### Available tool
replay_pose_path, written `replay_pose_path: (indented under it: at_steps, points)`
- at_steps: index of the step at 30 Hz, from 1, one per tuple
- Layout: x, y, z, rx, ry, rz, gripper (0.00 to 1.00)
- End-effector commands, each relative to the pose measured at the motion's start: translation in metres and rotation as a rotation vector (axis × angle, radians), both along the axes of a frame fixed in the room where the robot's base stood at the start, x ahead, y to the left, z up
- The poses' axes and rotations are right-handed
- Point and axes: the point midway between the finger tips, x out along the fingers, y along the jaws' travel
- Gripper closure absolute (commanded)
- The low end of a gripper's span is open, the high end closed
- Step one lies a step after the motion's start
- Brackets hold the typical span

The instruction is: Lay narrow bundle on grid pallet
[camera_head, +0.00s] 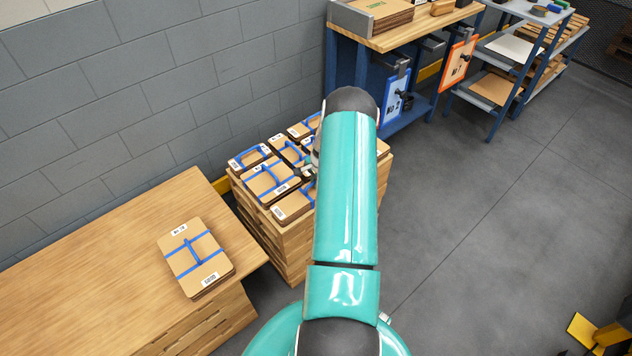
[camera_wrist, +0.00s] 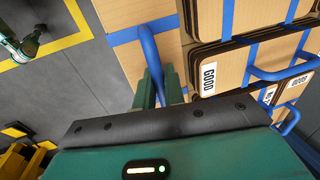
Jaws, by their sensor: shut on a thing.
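The grid pallet (camera_head: 287,244) is a wooden stack left of my arm in the head view. Several cardboard bundles with blue straps lie side by side on top. My gripper (camera_head: 308,172) is over its right part, mostly hidden behind my arm. In the wrist view my gripper (camera_wrist: 158,88) is shut on the upright blue strap handle of a cardboard bundle (camera_wrist: 118,20). That bundle is right beside other strapped bundles (camera_wrist: 235,65) with white labels. My arm and gripper hide part of the held bundle. I cannot tell whether it rests on the pallet.
A wooden table (camera_head: 85,270) at left carries one wide strapped bundle (camera_head: 196,256). A blue-framed workbench (camera_head: 400,40) and shelf rack (camera_head: 515,60) stand behind. A grey block wall (camera_head: 130,90) runs along the back. The floor at right is mostly clear.

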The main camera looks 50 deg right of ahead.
Motion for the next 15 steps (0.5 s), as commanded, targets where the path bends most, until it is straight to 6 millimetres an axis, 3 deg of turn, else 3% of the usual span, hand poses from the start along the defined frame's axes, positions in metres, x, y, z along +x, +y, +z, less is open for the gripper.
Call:
replay_pose_path:
  at_steps: [1,3,4,15]
  points:
    - [0.0001,-0.0001,-0.0002,0.000,0.000,0.000,0.83]
    - [0.0001,-0.0001,0.0000,0.000,0.000,0.000,0.69]
    - [0.0001,0.0000,0.0000,0.000,0.000,0.000,0.67]
    - [-0.0004,0.0001,0.0058,0.000,0.000,0.000,0.67]
